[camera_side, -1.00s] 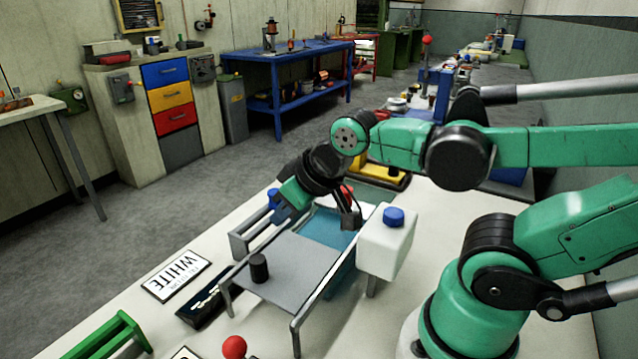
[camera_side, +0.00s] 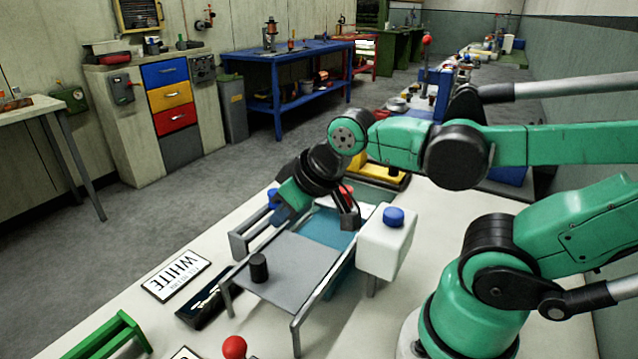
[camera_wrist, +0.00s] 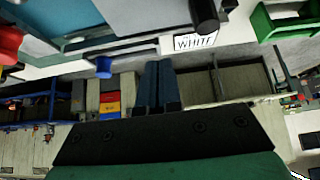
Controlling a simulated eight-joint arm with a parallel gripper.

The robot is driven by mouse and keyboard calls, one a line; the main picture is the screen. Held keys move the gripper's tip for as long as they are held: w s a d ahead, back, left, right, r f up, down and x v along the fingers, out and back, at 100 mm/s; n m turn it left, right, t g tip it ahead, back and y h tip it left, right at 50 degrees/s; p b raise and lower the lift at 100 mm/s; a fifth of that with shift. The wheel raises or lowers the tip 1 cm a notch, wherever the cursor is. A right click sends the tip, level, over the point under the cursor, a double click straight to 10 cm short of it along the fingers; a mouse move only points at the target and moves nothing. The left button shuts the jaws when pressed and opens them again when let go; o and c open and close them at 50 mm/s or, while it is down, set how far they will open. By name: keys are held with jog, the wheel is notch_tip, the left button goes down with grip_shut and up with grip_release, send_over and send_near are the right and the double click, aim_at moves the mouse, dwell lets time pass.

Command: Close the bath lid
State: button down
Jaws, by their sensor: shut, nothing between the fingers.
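The bath (camera_side: 327,229) shows teal inside its uncovered far part. Its flat grey lid (camera_side: 290,262) lies on the rails at the near end, with an upright black knob (camera_side: 259,268) on top. In the wrist view the lid (camera_wrist: 130,14) is at the top, the knob (camera_wrist: 206,14) to its right and the teal bath (camera_wrist: 22,46) to its left. My gripper (camera_side: 280,217) is over the left side of the bath, apart from the knob. In the wrist view my gripper (camera_wrist: 159,66) has its dark blue fingers together, holding nothing.
A sign reading WHITE (camera_side: 177,275) and a black tray (camera_side: 207,305) lie to the left. A green rack (camera_side: 112,338) and a red ball (camera_side: 234,347) are in front.

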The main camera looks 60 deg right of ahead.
jog(key=s+a+r+n+g+h, duration=0.1)
jog(key=s+a+r+h, duration=0.15)
jog(key=a, duration=0.55)
jog(key=s+a+r+h, duration=0.1)
jog(key=s+a+h, duration=0.15)
jog(key=a, duration=0.55)
jog(key=shift+w+d+f, duration=0.8)
jog(key=shift+d+f, duration=0.5)
jog(key=shift+f, duration=0.05)
jog(key=shift+w+d+f, duration=0.75)
jog(key=shift+d+f, duration=0.5)
jog(key=shift+f, duration=0.1)
jog(key=shift+w+d+f, duration=0.8)
jog(key=shift+d+f, duration=0.5)
jog(key=shift+f, duration=0.05)
send_near(290, 241)
jog(key=x, duration=0.5)
jog(key=shift+w, duration=0.15)
